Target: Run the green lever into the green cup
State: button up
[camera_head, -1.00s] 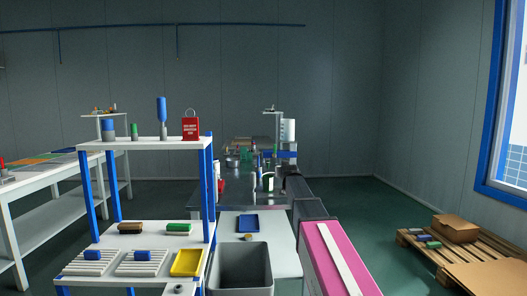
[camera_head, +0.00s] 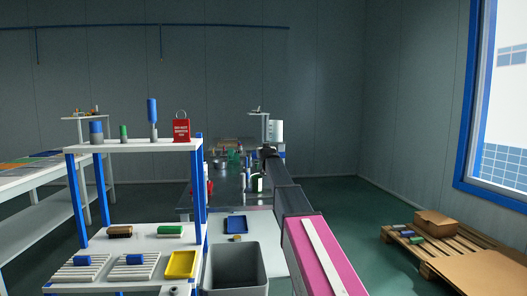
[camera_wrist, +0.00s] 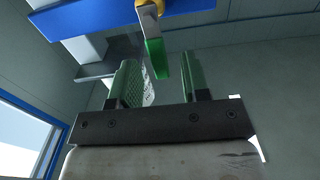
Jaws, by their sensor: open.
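In the wrist view my gripper (camera_wrist: 157,70) is open, its two green fingers apart with nothing clasped between them. The green lever (camera_wrist: 155,60) hangs below a metal and yellow mount, under a blue bar. I cannot make out the green cup with certainty in either view.
A pallet (camera_head: 455,254) with boxes lies at right on open floor.

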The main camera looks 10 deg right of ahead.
jog(key=shift+w, duration=1.15)
grip_shut()
jog(key=m, duration=0.1)
jog(key=d+m, duration=0.1)
jog(key=m, duration=0.1)
jog(key=d+m, duration=0.1)
jog(key=m, duration=0.1)
jog(key=shift+f, duration=0.25)
grip_release()
jog(key=shift+s, duration=0.1)
